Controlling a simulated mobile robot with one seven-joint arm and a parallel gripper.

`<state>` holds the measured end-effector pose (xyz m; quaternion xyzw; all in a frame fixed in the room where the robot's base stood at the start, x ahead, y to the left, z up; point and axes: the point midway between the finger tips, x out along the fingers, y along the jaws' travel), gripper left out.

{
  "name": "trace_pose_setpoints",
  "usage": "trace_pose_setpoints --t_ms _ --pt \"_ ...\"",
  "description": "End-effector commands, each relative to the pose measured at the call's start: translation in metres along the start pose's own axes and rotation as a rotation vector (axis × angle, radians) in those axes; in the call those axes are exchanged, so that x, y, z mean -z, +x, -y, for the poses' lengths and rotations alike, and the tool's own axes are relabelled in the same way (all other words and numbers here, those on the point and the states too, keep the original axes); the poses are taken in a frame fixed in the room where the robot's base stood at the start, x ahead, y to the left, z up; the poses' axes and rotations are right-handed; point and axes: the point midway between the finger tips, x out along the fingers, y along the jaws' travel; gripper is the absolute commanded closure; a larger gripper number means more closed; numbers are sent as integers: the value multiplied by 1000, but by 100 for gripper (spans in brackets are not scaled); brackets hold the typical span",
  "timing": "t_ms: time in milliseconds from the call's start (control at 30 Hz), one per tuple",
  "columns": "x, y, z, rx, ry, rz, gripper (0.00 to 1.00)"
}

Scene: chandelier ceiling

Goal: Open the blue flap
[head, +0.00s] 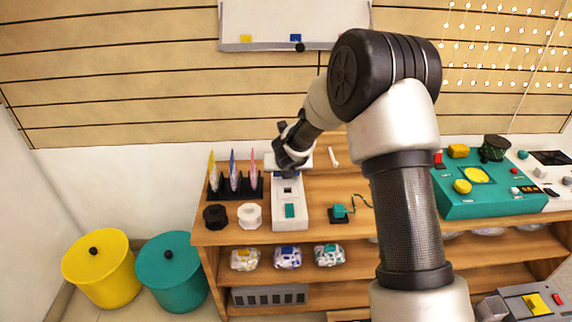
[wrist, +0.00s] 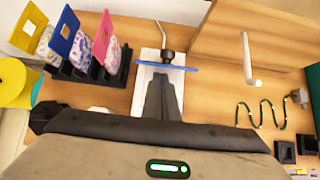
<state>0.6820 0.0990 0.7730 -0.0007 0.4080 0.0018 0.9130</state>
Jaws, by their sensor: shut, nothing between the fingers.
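A white box-like unit (head: 289,218) stands on the wooden bench, with a teal block (head: 289,210) on its front part. In the wrist view the blue flap (wrist: 190,68) shows as a thin blue strip across the white unit (wrist: 148,70). It looks close to edge-on, so I cannot tell its exact angle. My gripper (wrist: 164,84) is shut and empty, with its dark fingers right at the near side of the flap. Whether they touch it is unclear. In the head view my gripper (head: 288,172) is over the back of the unit and hides most of the flap.
A black rack (wrist: 85,68) with yellow, blue and pink pouches stands left of the unit. A black holder (head: 215,217) and a white one (head: 249,215) sit in front of it. A white upright peg (wrist: 246,60) and a green cord (wrist: 262,110) are to the right.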

Motion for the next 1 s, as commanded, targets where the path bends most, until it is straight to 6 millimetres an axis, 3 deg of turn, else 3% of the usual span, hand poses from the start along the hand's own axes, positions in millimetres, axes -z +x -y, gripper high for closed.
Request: trace_pose_setpoints --t_ms 467,800,1000 --pt "-7 1 0 0 0 0 100" --pt "-51 6 0 0 2 -1 100" --pt "-60 16 0 0 1 -1 100"
